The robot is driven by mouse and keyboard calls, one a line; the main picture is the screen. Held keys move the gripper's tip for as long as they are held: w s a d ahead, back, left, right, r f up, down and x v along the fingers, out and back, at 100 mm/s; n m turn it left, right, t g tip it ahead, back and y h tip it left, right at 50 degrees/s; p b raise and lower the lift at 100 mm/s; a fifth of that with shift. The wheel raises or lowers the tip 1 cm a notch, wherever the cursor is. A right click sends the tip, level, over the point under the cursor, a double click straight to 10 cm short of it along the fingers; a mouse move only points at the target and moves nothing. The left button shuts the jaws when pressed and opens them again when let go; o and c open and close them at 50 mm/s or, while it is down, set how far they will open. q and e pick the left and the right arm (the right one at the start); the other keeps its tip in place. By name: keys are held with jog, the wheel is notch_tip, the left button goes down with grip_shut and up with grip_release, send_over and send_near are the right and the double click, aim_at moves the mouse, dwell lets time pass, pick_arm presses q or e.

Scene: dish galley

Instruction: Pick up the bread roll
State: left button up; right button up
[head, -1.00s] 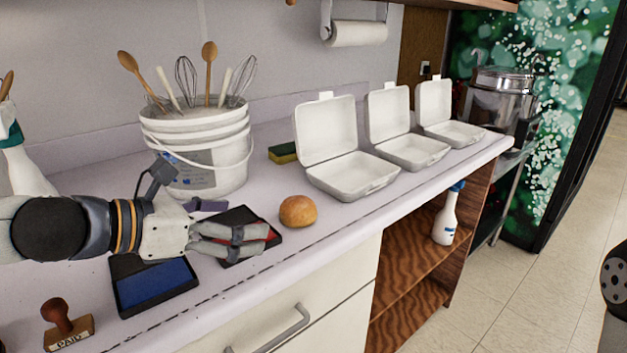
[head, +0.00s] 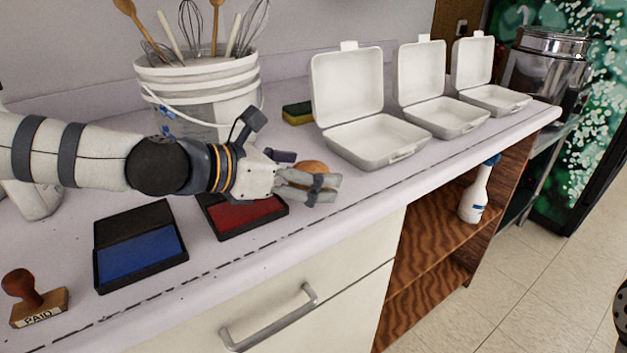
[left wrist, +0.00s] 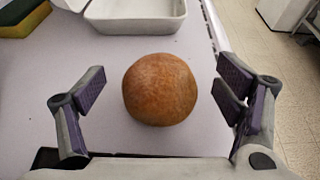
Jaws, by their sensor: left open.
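The bread roll (left wrist: 160,89) is round and brown and rests on the counter. In the left wrist view it lies between and slightly ahead of the open fingers of my left gripper (left wrist: 160,95), with a gap on each side. In the head view the roll (head: 313,166) is mostly hidden behind my left gripper (head: 305,180), with only its top showing. My left gripper is low over the counter, empty, its fingers pointing right. My right gripper is not in view; a dark part of my body shows at the right edge.
White open clamshell boxes (head: 375,140) stand right of the roll. A sponge (head: 297,113) and a white bucket of utensils (head: 200,90) are behind. A red ink pad (head: 245,217), a blue ink pad (head: 140,258) and a stamp (head: 38,300) lie left. The counter's front edge is close.

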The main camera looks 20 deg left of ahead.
pick_arm(q)
jog(key=shift+w+d+f, duration=0.3)
jog(key=shift+w+f, duration=0.05)
jog(key=shift+f, duration=0.05)
jog(key=shift+r, duration=0.25)
jog(key=shift+c, duration=1.1)
jog(key=c, duration=0.9)
